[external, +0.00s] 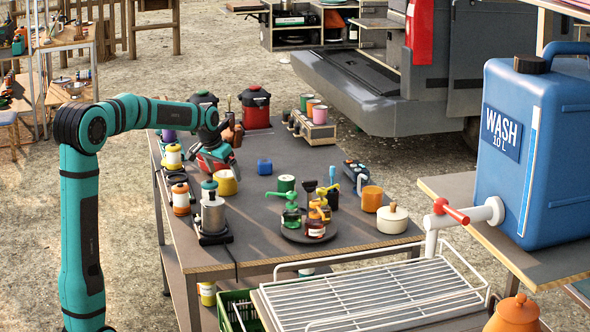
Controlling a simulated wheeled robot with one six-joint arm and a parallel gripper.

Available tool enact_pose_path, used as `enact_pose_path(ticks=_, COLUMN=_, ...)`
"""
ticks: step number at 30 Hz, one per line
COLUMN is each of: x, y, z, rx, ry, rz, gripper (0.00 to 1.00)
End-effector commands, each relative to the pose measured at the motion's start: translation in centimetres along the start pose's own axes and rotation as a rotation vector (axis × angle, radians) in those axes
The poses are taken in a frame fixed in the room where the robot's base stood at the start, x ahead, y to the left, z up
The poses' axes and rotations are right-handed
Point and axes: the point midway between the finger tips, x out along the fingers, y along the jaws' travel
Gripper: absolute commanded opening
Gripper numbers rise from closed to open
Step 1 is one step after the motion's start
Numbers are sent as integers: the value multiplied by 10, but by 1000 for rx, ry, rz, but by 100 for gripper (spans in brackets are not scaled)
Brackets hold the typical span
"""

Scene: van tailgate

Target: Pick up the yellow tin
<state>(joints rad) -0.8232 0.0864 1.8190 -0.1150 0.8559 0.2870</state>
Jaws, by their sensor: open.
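A plain yellow round container (225,183), which looks like the yellow tin, stands on the left part of the dark table. Another yellow tin-like can (207,293) with a label shows below the table's front edge.
A steel-bodied coffee maker (213,215) and several bottles crowd the left edge. A round tray (309,235) holds bottles with pump tops. The table's middle is fairly clear.

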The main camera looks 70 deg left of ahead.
Motion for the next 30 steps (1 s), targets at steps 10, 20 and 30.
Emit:
enact_pose_path(ticks=10, x=42, y=1, z=1, rx=0, ry=-1, rz=0, gripper=98)
enact_pose_path(ticks=20, x=42, y=0, z=1, rx=0, ry=1, rz=0, gripper=76)
enact_pose_path(ticks=30, x=42, y=0, z=1, rx=0, ry=1, rz=-1, gripper=44)
